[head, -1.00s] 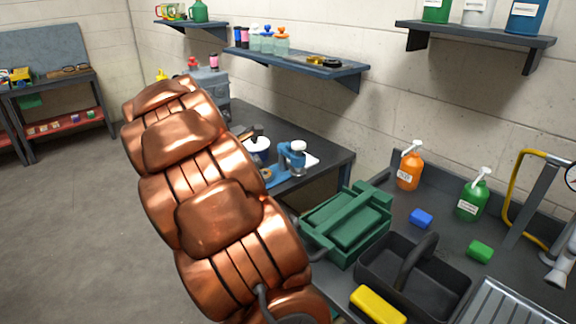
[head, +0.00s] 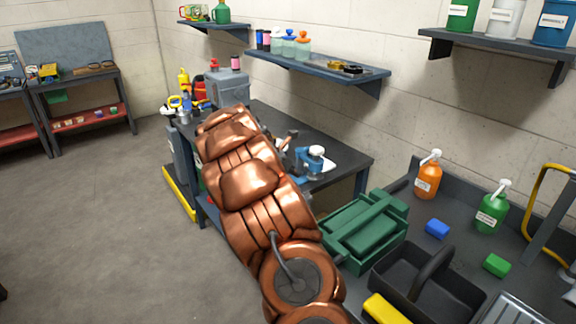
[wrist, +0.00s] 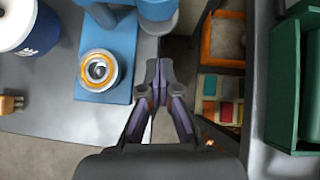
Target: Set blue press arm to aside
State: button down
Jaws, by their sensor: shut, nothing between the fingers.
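The blue press (head: 312,164) stands on the dark bench beyond my copper-coloured arm in the head view, partly hidden by that arm. In the wrist view its blue base plate (wrist: 104,42) lies upper left, with a round orange-and-metal part (wrist: 98,70) on it. A blue upright piece (wrist: 156,10) of the press is cut off by the top edge, so I cannot tell how the press arm is turned. My gripper (wrist: 159,72) is shut and empty, just right of the base plate in the picture. It is hidden in the head view.
A green toolbox (head: 365,235) stands right of my arm, and also shows at the right of the wrist view (wrist: 287,80). A white-and-blue can (wrist: 30,30) is at upper left.

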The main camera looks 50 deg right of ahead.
aim_at(309, 155)
jog(key=shift+s+d+f+p, duration=0.15)
jog(key=shift+d+f+p, duration=0.1)
jog(key=shift+d, duration=0.65)
jog(key=shift+s+d+f+p, duration=0.15)
jog(key=shift+d+f+p, duration=0.1)
jog(key=shift+d, duration=0.65)
jog(key=shift+s+d+f+p, duration=0.15)
jog(key=shift+d+f+p, duration=0.1)
jog(key=shift+d, duration=0.65)
jog(key=shift+r, duration=0.1)
